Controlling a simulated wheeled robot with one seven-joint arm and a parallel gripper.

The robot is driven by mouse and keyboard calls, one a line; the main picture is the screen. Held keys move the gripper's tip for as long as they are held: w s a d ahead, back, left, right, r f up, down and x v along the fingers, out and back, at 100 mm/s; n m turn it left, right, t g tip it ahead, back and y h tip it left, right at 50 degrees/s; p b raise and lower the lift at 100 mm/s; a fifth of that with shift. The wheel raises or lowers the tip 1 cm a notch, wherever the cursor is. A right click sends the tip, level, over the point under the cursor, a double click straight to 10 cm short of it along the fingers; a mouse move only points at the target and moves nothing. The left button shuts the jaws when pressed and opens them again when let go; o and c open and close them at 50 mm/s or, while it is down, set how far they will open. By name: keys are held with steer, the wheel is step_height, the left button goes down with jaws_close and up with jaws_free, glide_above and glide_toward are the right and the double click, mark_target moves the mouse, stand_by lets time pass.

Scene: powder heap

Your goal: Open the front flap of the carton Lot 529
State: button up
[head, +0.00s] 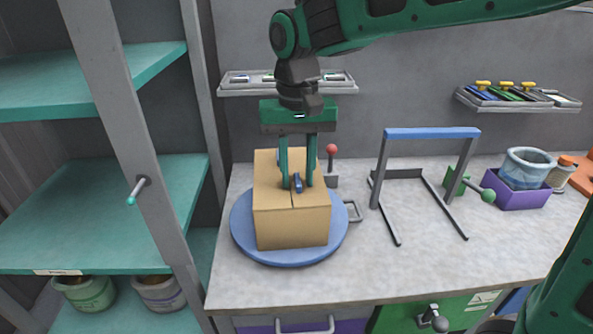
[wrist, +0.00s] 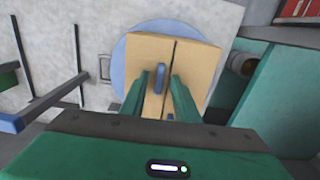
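A tan cardboard carton (head: 290,226) stands on a round blue turntable (head: 240,235) on the worktop; no lot number is readable on it. The wrist view shows its top (wrist: 200,62) with a dark seam. A small blue piece (head: 297,183) is on the carton's top, near the front edge; it also shows in the wrist view (wrist: 160,77). My gripper (head: 297,184) points down over the carton, with one finger on each side of the blue piece. In the wrist view (wrist: 158,82) gaps show between the fingers and the piece. I cannot tell whether the fingertips touch the carton.
A red-knobbed lever (head: 331,150) stands close behind the carton. A frame with a blue top bar (head: 432,133) stands to the right, with a purple bin (head: 515,190) beyond it. A shelf rack (head: 100,210) is on the left. Wall trays (head: 235,88) hang behind my arm.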

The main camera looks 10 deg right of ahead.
steer(key=shift+c, duration=0.3)
jaws_close()
stand_by(1.1)
